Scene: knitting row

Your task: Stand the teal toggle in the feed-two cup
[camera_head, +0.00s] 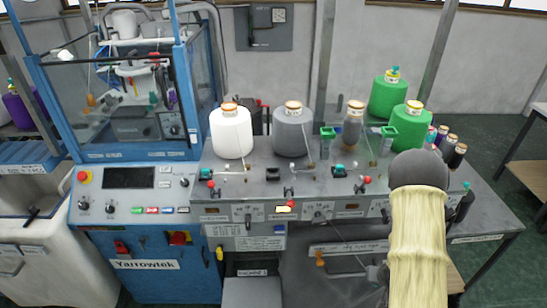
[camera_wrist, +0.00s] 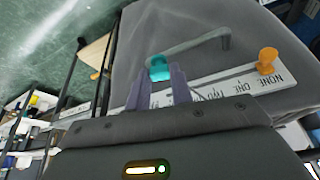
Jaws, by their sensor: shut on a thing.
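The teal toggle (camera_wrist: 160,68) is between the tips of my gripper (camera_wrist: 160,82), which is shut on it. In the wrist view a pale strip (camera_wrist: 225,88) runs behind the fingers. Its upside-down lettering reads NONE, ONE and, partly covered, TWO. The fingers are at the TWO side of the strip; the feed-two cup itself is hidden or not distinguishable. I cannot tell the toggle's height above the strip. In the head view the strip (camera_head: 345,247) is on the machine's front, and my arm hides the teal toggle there.
An orange toggle (camera_wrist: 267,60) stands by NONE; it also shows in the head view (camera_head: 320,258). A grey bent bar (camera_wrist: 195,45) lies close beyond the held toggle. White (camera_head: 231,135), grey (camera_head: 293,135) and green (camera_head: 408,130) yarn cones stand on the machine top.

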